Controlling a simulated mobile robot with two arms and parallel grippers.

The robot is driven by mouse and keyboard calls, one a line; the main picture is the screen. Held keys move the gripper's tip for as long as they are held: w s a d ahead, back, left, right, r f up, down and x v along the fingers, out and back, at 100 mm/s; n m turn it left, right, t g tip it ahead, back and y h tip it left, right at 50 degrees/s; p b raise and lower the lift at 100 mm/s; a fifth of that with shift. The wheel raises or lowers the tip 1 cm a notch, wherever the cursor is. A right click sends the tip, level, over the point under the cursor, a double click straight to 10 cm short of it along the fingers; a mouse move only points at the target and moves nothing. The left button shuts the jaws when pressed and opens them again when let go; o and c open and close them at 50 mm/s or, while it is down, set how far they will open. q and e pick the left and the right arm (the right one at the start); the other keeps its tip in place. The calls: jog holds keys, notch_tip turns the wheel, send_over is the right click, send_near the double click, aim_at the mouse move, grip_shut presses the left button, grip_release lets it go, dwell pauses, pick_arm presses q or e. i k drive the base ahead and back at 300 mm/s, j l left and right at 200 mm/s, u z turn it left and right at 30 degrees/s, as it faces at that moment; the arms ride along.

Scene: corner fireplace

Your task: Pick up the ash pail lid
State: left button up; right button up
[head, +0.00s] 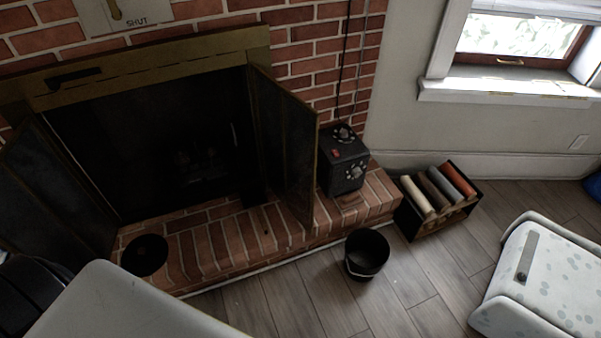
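The ash pail lid, a flat round black disc with a small knob-like mark at its middle (145,255), lies on the brick hearth at the left, in front of the fireplace opening. The black ash pail (367,255) stands open on the floor in front of the hearth, with a thin pale handle hanging at its front. I cannot make out either of my grippers. A pale smooth shape at the bottom left partly covers the hearth's near edge, just below the lid.
The fireplace doors stand open; the right door (286,150) projects over the hearth (225,240). A black control box (343,165) stands on the hearth's right end. A black rack (437,222) holds several rolls beside it. Wood floor (310,295) is clear around the pail.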

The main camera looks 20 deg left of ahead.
aim_at(144, 257)
jog(key=u, duration=0.95)
jog(key=i+j, duration=0.05)
